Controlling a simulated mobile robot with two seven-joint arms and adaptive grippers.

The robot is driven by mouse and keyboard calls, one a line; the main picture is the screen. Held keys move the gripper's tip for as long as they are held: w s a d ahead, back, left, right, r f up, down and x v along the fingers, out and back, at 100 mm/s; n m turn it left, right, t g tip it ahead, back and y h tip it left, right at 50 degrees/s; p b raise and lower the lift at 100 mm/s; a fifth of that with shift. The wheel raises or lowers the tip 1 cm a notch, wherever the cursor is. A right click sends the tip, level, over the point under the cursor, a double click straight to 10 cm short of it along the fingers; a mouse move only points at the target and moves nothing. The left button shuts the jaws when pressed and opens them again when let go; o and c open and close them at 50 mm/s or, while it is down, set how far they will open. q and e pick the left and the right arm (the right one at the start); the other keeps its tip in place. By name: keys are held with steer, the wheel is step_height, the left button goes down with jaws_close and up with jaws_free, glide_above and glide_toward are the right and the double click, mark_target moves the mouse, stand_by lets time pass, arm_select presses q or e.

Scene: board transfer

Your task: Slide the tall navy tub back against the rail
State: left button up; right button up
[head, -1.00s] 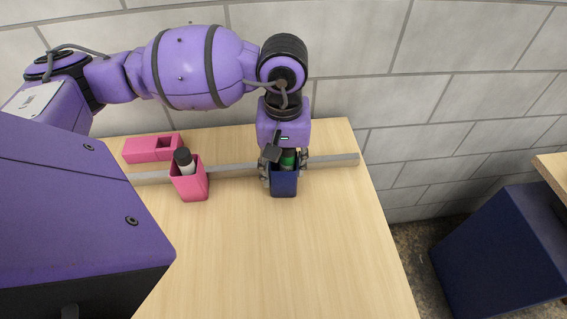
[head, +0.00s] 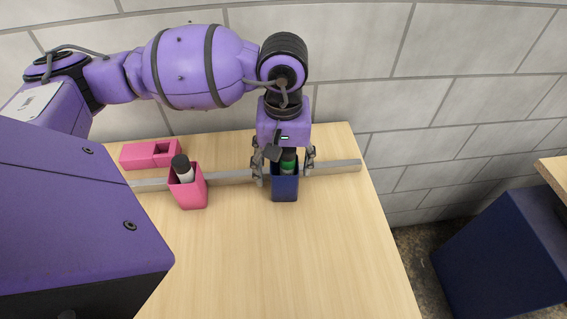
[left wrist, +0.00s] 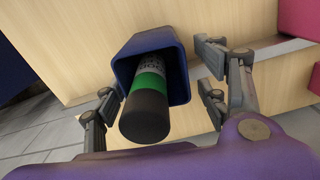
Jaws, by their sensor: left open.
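The tall navy tub (head: 284,189) stands upright on the table, right in front of the grey rail (head: 336,168). It hides part of the rail, so I cannot tell whether its back touches it. A dark-capped bottle with a green band (head: 288,166) stands in the tub. My left gripper (head: 283,168) points down over the tub, open, with one finger on each side and gaps to the walls. In the left wrist view the tub (left wrist: 147,41) and bottle (left wrist: 147,112) sit between the spread fingers. My right gripper is not in view.
A pink tub (head: 189,192) holding a dark-capped bottle stands to the left. A low pink block with a square opening (head: 137,155) lies behind the rail. The table (head: 270,260) is clear in front. A block wall rises behind, and a navy cabinet (head: 500,250) stands right.

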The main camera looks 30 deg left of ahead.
arm_select(q)
step_height(320, 180, up, 12)
steer(key=shift+r, duration=0.1)
stand_by(0.4)
stand_by(0.5)
